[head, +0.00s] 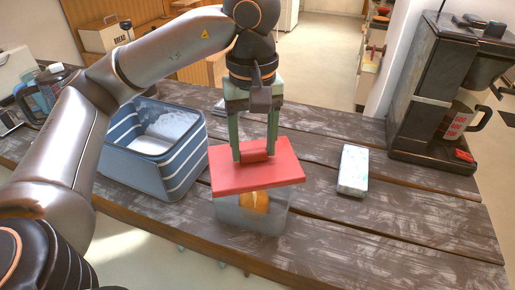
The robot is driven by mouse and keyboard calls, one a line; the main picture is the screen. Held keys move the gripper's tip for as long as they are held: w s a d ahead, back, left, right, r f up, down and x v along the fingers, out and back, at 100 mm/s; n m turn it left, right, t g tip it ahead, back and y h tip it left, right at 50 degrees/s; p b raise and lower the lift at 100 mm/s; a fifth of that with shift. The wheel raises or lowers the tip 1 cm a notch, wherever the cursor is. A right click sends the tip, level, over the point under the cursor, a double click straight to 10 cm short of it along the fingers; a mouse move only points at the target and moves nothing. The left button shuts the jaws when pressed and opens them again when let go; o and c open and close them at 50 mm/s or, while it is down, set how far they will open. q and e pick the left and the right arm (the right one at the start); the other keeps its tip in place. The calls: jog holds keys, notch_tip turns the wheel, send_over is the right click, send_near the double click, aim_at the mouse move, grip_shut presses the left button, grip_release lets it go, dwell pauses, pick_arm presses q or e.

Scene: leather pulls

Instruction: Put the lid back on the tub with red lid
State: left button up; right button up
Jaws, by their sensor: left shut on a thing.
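The red lid (235,178) is a flat red slab with a raised handle in its middle. My left gripper (255,155) is shut on that handle, with its green fingers pointing down. The lid is slightly tilted and sits over the clear tub (243,222). Its right edge reaches past the tub's wall. I cannot tell whether it touches the rim. An orange item (256,201) shows inside the tub below the lid's front edge. The tub's back part is hidden by the lid. My right gripper is not in view.
A blue striped bin (171,180) stands left of the tub, close to it. A pale speckled block (353,171) lies to the right. A black coffee machine (428,120) stands at the right back. The wooden table (400,215) is clear at front right.

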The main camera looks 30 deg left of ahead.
aim_at(254, 160)
pick_arm(q)
jog(key=shift+w+f+b, duration=0.1)
jog(key=shift+f+b, duration=2.3)
jog(key=shift+f, duration=0.05)
jog(key=shift+f+b, duration=0.65)
jog(key=shift+f, duration=0.15)
jog(key=shift+f, duration=0.1)
jog(key=o, duration=1.4)
jog(key=shift+o, duration=0.4)
